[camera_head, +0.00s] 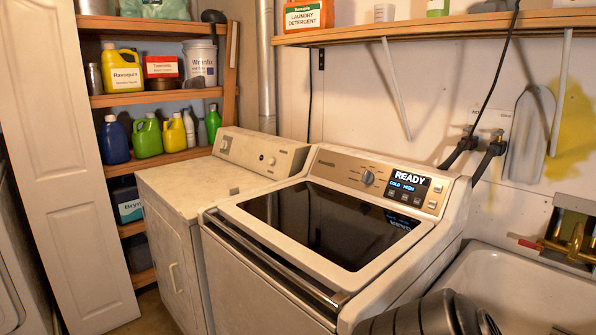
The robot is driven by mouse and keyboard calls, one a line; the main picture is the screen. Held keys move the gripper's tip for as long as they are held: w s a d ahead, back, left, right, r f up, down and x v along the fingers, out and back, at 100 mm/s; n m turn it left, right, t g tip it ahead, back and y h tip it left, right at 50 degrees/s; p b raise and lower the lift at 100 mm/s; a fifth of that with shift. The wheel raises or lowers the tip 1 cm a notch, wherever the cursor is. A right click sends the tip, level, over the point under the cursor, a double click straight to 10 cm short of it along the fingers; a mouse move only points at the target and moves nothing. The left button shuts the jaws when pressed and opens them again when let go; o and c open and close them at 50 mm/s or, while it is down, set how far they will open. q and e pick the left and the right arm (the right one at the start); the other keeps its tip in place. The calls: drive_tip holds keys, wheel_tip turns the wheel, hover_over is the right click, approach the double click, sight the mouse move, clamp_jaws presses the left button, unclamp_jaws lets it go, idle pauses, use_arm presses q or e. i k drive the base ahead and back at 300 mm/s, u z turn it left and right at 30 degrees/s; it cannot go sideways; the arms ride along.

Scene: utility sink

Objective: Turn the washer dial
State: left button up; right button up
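The washer (330,225) is a white top-loader with a dark glass lid, which is shut. Its dial (368,178) is a small round grey knob on the tan control panel (335,166), left of the display. The display (408,181) is lit and reads "READY", with "COLD" and "HIGH" below it. Nothing touches the dial or stands in front of it.
A white dryer (165,190) stands left of the washer. Shelves of bottles (147,135) stand behind it. A wall shelf (430,25) hangs above the washer. A sink (515,290) is at right.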

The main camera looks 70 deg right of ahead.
sight(368, 177)
drive_tip(key=i, duration=1.65)
drive_tip(key=z, duration=1.5)
